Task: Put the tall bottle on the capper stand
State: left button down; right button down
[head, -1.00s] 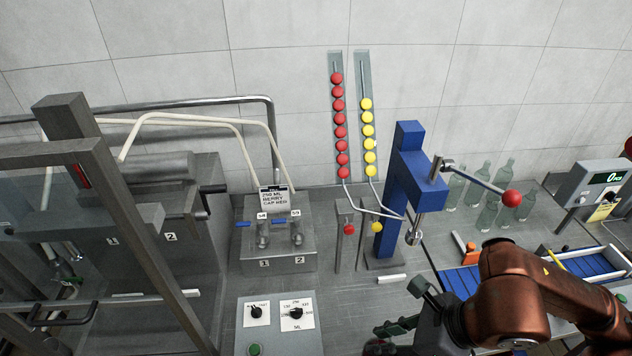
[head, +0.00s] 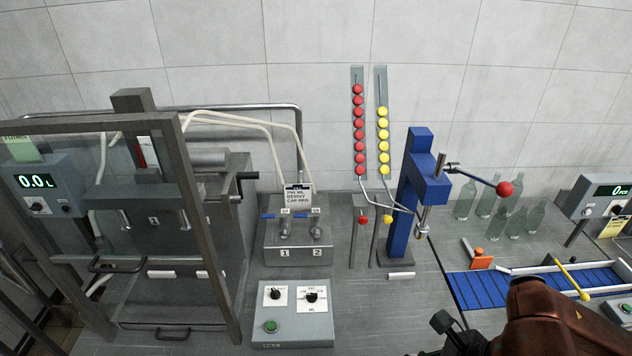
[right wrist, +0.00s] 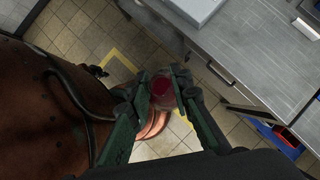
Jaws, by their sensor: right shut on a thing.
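In the right wrist view my right gripper (right wrist: 166,84) is shut on a round, clear thing with red in it (right wrist: 162,92), seen from above; it looks like the bottle. Its height and lower part are hidden, and it is held over the floor, beside the grey bench. The blue capper stand (head: 405,215) stands on the bench in the head view, with a red-knobbed lever (head: 504,188) pointing right. No bottle is visible under its head. My right arm shows at the lower right of the head view, with its fingertips out of frame. My left gripper is not in view.
Several clear bottles (head: 507,220) stand at the back right. A blue conveyor (head: 490,287) lies right of the capper. A filler with two taps (head: 300,240) and a control box (head: 295,315) stand left. A small white block (head: 401,276) lies before the capper.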

jog(key=shift+s+r, duration=0.1)
jog(key=shift+s, duration=0.2)
jog(key=shift+w+n, duration=0.25)
jog(key=shift+n, duration=0.05)
jog(key=shift+w+d+f+n+g+y, duration=0.15)
jog(key=shift+w+f+n+g, duration=0.2)
jog(key=shift+w+n, duration=0.25)
jog(key=shift+w+d+f+n+g+y, duration=0.15)
jog(key=shift+w+f+n+g, duration=0.15)
jog(key=shift+w+n, duration=0.3)
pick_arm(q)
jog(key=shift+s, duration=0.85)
pick_arm(e)
jog(key=w+d+f+n+g+h, duration=0.2)
jog(key=w+f+n+g+h, duration=0.1)
jog(key=f+n, duration=0.6)
jog(key=w+d+f+n+g+h, duration=0.3)
jog(key=w+f+n+g, duration=0.2)
jog(key=f+n, duration=0.4)
jog(key=shift+w+n+g, duration=0.35)
jog(key=shift+w+n, duration=0.3)
jog(key=shift+n, duration=1.05)
